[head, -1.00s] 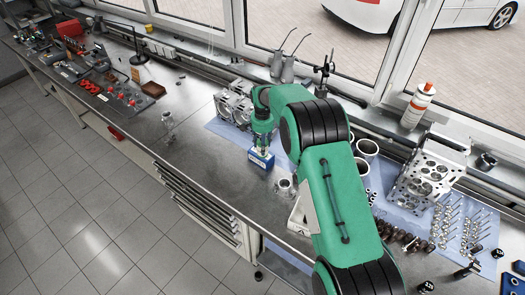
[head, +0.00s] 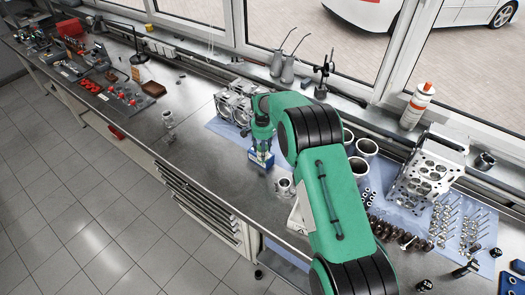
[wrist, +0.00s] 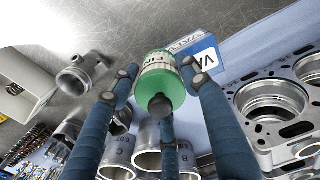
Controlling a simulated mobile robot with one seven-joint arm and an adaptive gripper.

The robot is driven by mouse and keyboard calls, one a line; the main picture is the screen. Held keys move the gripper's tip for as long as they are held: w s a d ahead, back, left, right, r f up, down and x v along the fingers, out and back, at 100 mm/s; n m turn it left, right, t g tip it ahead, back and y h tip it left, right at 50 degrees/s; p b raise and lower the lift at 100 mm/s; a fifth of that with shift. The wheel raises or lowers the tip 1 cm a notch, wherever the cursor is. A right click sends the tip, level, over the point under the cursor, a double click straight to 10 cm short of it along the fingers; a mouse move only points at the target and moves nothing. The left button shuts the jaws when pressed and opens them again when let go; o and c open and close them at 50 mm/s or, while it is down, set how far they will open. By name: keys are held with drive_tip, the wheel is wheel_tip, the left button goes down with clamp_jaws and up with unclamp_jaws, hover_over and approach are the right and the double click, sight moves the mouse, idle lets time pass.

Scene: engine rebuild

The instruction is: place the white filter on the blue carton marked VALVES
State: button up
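The white filter (wrist: 158,66) has a green end and dark lettering; it stands between my gripper's (wrist: 162,88) blue fingers in the wrist view. The fingers press close around its sides. In the head view my gripper (head: 262,146) points down over the blue carton (head: 261,163), and the fingers mostly hide the filter. I cannot tell whether the filter touches the carton's top.
An engine block (head: 236,103) stands close behind the carton. A small metal part (head: 284,187) and several cylinder liners (head: 366,148) stand to the right. A cylinder head (head: 428,172) is farther right.

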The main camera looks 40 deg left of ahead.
drive_tip(key=shift+o, duration=0.9)
drive_tip(key=shift+r, duration=0.15)
drive_tip(key=shift+r, duration=0.2)
wheel_tip(320, 180, up, 12)
drive_tip(key=shift+f+b, duration=0.2)
drive_tip(key=shift+b, duration=0.9)
